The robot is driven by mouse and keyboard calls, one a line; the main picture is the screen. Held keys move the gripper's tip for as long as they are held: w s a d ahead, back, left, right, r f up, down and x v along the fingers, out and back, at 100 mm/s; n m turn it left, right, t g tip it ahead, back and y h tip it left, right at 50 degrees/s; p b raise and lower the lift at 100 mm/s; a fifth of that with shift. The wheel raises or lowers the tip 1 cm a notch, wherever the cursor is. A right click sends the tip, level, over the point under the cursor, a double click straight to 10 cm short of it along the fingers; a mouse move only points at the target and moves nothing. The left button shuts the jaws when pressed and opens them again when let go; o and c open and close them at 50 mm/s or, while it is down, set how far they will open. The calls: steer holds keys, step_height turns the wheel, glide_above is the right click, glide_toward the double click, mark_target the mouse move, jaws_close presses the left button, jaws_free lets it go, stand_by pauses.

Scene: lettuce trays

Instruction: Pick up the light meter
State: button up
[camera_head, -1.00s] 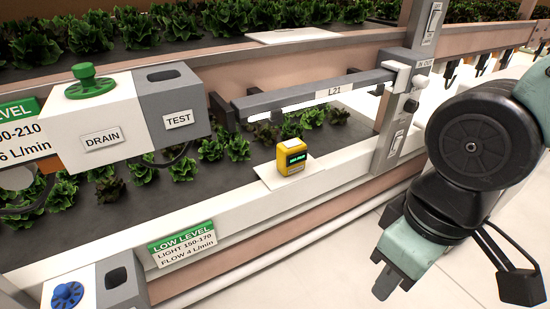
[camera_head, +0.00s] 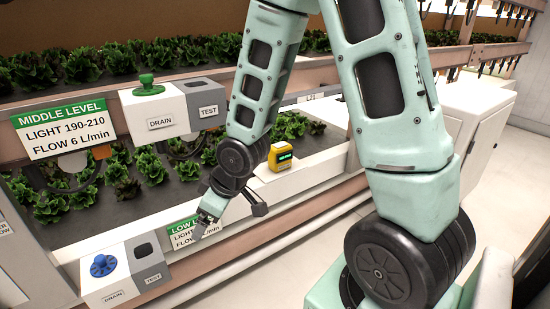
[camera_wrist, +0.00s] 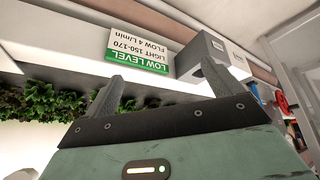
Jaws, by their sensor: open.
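The light meter (camera_head: 281,158) is a small yellow box with a green-lit display. In the head view it stands upright on the white ledge of the lower lettuce tray, just right of my forearm. My gripper (camera_head: 204,229) is left of and lower than the meter, apart from it, in front of the green low-level sign. In the wrist view my gripper (camera_wrist: 165,66) has its two fingers spread, with nothing between them. The light meter does not show in the wrist view.
The low-level sign (camera_wrist: 140,62) and a grey box (camera_wrist: 208,55) lie ahead of my fingers in the wrist view. A box with a blue knob (camera_head: 101,266) is at lower left, and the drain box with a green knob (camera_head: 152,110) is above. Lettuces stand behind the ledge.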

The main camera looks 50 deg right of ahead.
steer(key=w+d+f+m+t, duration=0.1)
steer(key=w+d+f+t, duration=0.2)
steer(key=d, duration=0.5)
steer(key=m+t+h+b, duration=0.6)
steer(key=m+t, duration=0.1)
steer(key=t, duration=0.2)
glide_toward(285, 154)
steer(key=x, duration=0.2)
steer(key=b+x, duration=0.1)
steer(key=x, duration=0.1)
steer(key=b+x, duration=0.1)
steer(key=x, duration=0.2)
steer(key=shift+w+a, duration=0.15)
steer(key=shift+a, duration=0.25)
steer(key=b+x, duration=0.2)
steer(key=x, duration=0.1)
steer(key=b+x, duration=0.1)
steer(key=x, duration=0.1)
steer(key=shift+w+d, duration=0.1)
steer(key=shift+d, duration=0.2)
steer(key=shift+w, duration=0.1)
